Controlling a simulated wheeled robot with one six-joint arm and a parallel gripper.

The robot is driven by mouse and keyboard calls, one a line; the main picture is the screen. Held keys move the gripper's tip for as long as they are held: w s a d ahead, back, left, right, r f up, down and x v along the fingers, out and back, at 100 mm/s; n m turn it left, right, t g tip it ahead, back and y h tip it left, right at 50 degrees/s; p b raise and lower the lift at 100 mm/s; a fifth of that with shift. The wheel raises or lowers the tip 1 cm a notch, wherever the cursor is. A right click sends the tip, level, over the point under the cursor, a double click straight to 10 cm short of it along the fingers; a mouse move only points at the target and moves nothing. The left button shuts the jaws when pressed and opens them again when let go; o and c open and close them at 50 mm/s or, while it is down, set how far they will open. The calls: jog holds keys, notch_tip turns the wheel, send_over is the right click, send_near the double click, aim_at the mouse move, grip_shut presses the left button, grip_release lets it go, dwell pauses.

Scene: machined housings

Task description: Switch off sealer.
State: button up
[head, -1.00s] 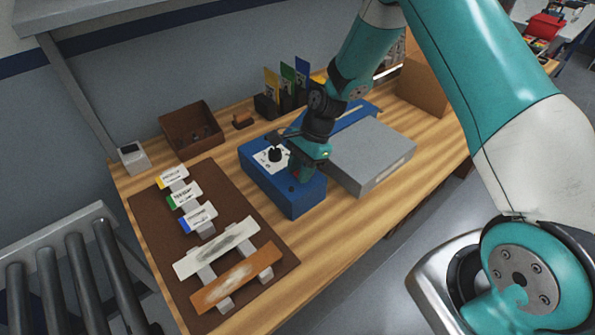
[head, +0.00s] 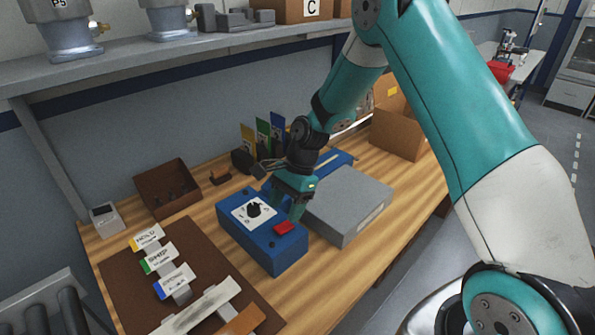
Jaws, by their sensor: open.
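A blue control box (head: 262,245) stands on the wooden bench in the head view. It carries a white dial plate with a black knob (head: 254,209) and a red switch (head: 284,228) near its right end. The box sits against a grey and blue machine (head: 349,203), which looks like the sealer. My gripper (head: 287,208) is open and points down at the box's back right, just behind the red switch. I cannot tell whether a fingertip touches the box. The knob and the red switch are in clear view.
A brown mat (head: 150,275) with coloured tags and strips lies to the left. A brown open bin (head: 168,189) and upright coloured cards (head: 262,138) stand at the back. A cardboard box (head: 397,132) is at the far right. A shelf (head: 130,62) overhangs the rear.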

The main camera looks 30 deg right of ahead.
jog(key=b+v, duration=0.1)
jog(key=v, duration=1.1)
jog(key=shift+r, duration=0.2)
jog(key=s+a+r+n, duration=0.8)
jog(key=s+a+n, duration=0.25)
jog(key=s, duration=0.25)
jog(key=s+a+n+t, duration=0.1)
jog(key=s+n, duration=1)
jog(key=s, duration=0.3)
jog(key=shift+a+r+t+h, duration=0.25)
jog(key=shift+r+t+h, duration=0.05)
jog(key=shift+r, duration=0.2)
